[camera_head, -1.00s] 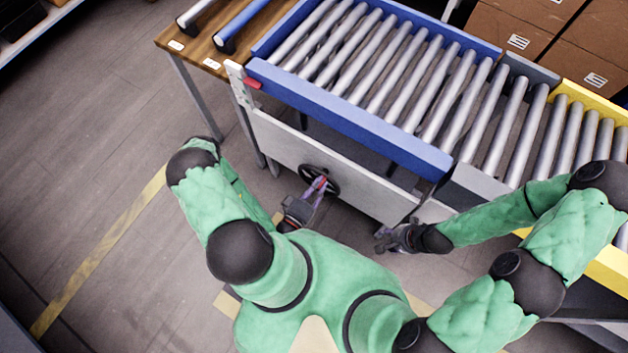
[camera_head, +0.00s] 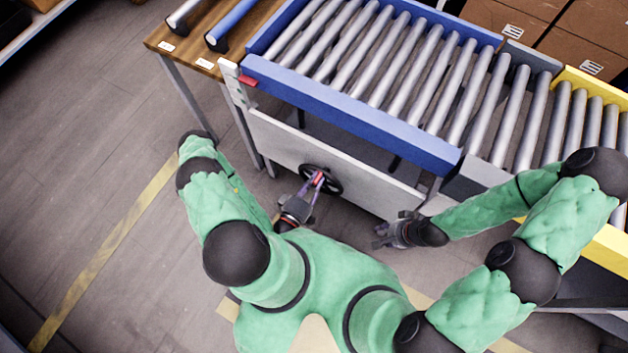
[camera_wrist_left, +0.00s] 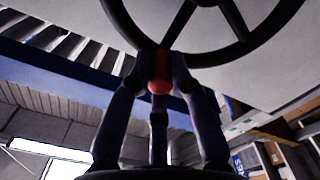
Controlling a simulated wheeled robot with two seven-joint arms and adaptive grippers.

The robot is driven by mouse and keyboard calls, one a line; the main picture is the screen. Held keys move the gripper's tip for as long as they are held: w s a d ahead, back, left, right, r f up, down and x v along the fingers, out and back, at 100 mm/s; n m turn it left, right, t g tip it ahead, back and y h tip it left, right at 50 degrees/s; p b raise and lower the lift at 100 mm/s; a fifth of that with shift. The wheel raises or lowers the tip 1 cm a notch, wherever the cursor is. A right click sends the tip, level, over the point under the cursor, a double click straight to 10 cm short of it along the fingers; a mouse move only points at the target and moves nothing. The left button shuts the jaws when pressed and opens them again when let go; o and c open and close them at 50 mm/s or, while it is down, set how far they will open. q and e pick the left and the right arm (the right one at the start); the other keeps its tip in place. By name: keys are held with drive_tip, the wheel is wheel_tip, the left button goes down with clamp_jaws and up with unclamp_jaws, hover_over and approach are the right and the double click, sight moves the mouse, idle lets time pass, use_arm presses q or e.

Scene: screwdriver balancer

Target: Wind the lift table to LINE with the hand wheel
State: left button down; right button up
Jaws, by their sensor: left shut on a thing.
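The black hand wheel (camera_head: 334,188) sits on the white front panel below the lift table, which has a blue frame (camera_head: 350,112) and silver rollers. My left gripper (camera_head: 314,184) is shut on the wheel's red knob (camera_head: 319,178). In the left wrist view, my left gripper's fingers (camera_wrist_left: 160,75) close on both sides of the red knob (camera_wrist_left: 160,80) at the rim of the wheel (camera_wrist_left: 205,62). A red pointer (camera_head: 248,81) shows beside a pale upright strip (camera_head: 234,88) at the table's left corner; the LINE mark is unreadable. My right gripper (camera_head: 380,237) is empty, its fingers apart, right of the wheel.
A wooden bench (camera_head: 190,55) with rollers stands left of the lift table. A grey section (camera_head: 485,172) and a yellow-framed conveyor (camera_head: 600,84) stand to the right. Cardboard boxes (camera_head: 560,30) are behind. The floor at left is clear, with a yellow line (camera_head: 105,250).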

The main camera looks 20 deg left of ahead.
use_arm(q)
drive_tip(key=shift+a+r, duration=0.1)
drive_tip(key=shift+a, duration=0.05)
drive_tip(key=c, duration=1.1)
unclamp_jaws()
wheel_tip(320, 180, up, 10)
drive_tip(key=shift+f, duration=0.1)
